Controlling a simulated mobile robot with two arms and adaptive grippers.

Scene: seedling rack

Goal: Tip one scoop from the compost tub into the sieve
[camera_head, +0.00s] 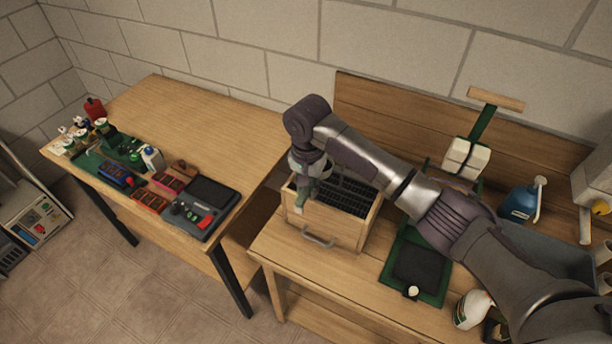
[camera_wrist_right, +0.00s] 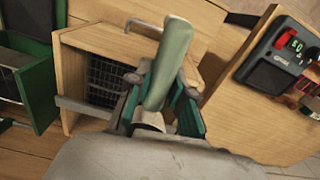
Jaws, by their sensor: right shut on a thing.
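My right gripper (camera_head: 304,182) is over the left part of a wooden box with a dark mesh inside (camera_head: 311,222), which looks like the sieve. The box also shows in the right wrist view (camera_wrist_right: 86,42), with its mesh and metal handle. The gripper is shut on a pale green tool (camera_wrist_right: 172,58), likely the scoop. The tool also shows below the gripper in the head view (camera_head: 300,204). I cannot tell whether it holds compost. A grey bin (camera_head: 560,252) at the right, partly behind my arm, may be the compost tub. My left gripper is not in view.
A green-edged dark tray (camera_head: 388,281) lies right of the box. A blue bottle (camera_head: 518,203) and a white bottle (camera_head: 472,309) stand farther right. The left table (camera_head: 170,105) carries several bottles and small devices; its back part is clear. A gap separates the tables.

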